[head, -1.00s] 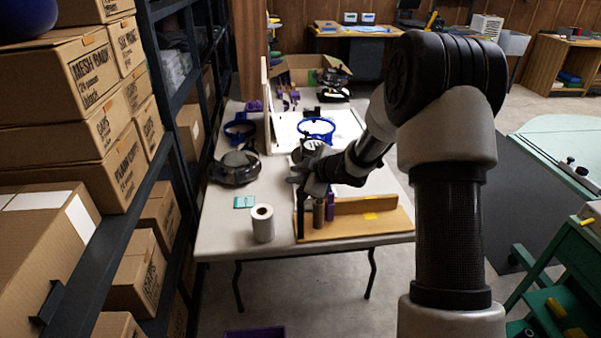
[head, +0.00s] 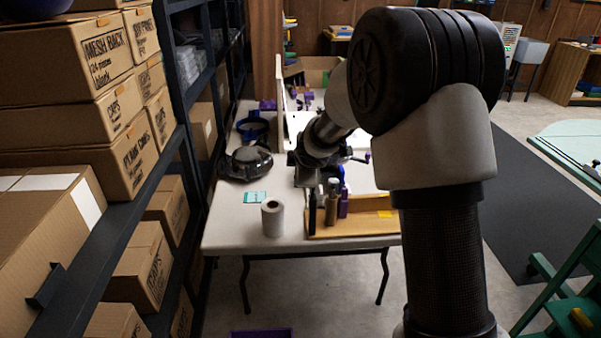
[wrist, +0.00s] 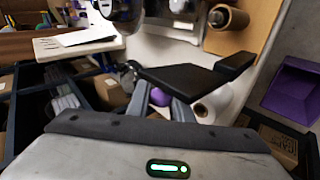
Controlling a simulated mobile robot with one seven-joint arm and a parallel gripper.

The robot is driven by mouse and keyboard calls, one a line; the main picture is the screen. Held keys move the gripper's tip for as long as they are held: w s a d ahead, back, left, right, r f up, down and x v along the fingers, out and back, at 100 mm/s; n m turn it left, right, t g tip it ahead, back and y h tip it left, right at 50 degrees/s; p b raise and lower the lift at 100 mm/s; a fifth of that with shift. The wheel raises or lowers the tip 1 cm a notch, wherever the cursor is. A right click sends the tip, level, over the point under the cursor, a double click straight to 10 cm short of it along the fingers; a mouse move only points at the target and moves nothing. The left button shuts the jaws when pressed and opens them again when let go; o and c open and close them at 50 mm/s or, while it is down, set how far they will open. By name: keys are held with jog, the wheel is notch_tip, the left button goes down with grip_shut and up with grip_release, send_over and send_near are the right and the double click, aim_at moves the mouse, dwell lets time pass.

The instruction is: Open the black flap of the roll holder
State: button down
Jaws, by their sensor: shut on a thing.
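In the wrist view the black flap (wrist: 185,78) is a flat dark panel, tilted across the middle, with a black block at its right end. A round purple knob (wrist: 159,97) sits at its lower left edge. My gripper (wrist: 160,101) has its two grey fingers on either side of this knob and is shut on it. Whether the knob is fixed to the flap is hard to see. In the head view my gripper is largely hidden by my wrist above the table (head: 230,228), and a narrow black upright piece (head: 312,212) stands just in front.
A white roll (head: 272,218) stands on the table's near left, with a teal card (head: 255,197) behind it. A brown bottle (head: 331,203) and a wooden tray (head: 375,222) are close to the right. Shelves with boxes (head: 60,65) line the left.

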jog(key=shift+d, duration=0.1)
jog(key=c, duration=1.6)
grip_release()
jog(key=p+v, duration=0.6)
jog(key=v, duration=1.1)
jog(key=shift+s, duration=0.15)
